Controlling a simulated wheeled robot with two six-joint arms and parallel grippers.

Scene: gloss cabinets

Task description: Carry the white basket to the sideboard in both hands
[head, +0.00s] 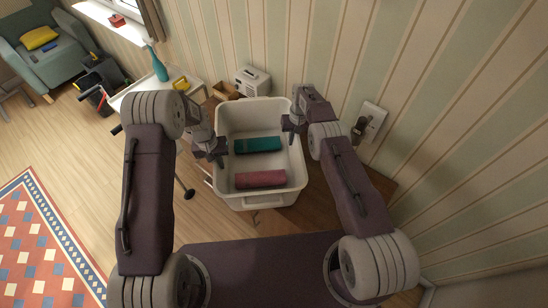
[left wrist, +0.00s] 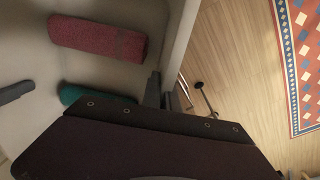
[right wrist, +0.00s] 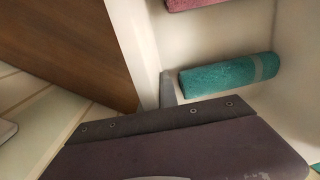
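The white basket (head: 225,178) is in front of me in the head view, open at the top. It holds a teal roll (head: 258,145) and a dark red roll (head: 260,179). My left gripper (head: 221,153) is at its left rim; in the left wrist view its fingers lie on either side of the wall, shut on it. My right gripper (head: 293,124) is at the right rim; in the right wrist view one finger (right wrist: 168,88) shows against the inside of the wall, the other is hidden. A brown wooden top (head: 375,185) shows below and beside the basket; contact is unclear.
A white side table (head: 130,98) with a teal bottle (head: 158,68) stands at the back left. A white appliance (head: 252,82) is behind the basket. A striped wall with a switch plate (head: 373,121) is close on the right. A patterned rug (head: 45,245) lies on open floor at left.

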